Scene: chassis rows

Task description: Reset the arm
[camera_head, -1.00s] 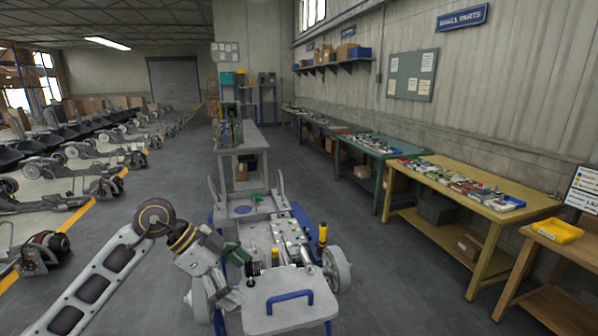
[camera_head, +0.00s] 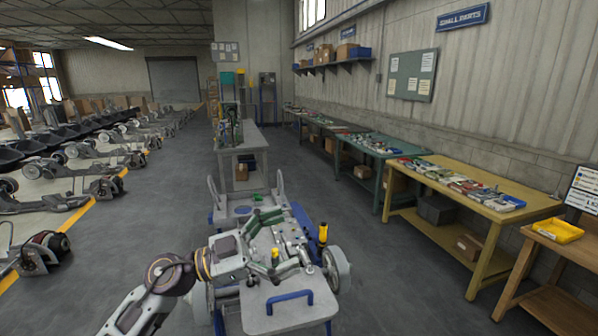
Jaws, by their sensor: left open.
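My left arm comes in from the bottom left of the head view. Its gripper (camera_head: 266,218) has green fingers, which are spread open over the middle of the wheeled cart in front of me. I see nothing between the fingers. I cannot tell whether they touch the cart's top. The cart (camera_head: 285,312) has a grey front plate with a blue handle (camera_head: 289,297), a yellow-topped post (camera_head: 323,233) and a large wheel (camera_head: 337,268) on its right. The gripper and wrist hide part of the cart's left side. My right gripper is out of view.
A grey bench (camera_head: 252,139) stands beyond the cart. A yellow table (camera_head: 455,207) with small parts, a green table (camera_head: 377,151) and a wooden table with a yellow bin (camera_head: 557,230) line the right wall. Rows of chassis (camera_head: 75,165) stand left; the floor between is clear.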

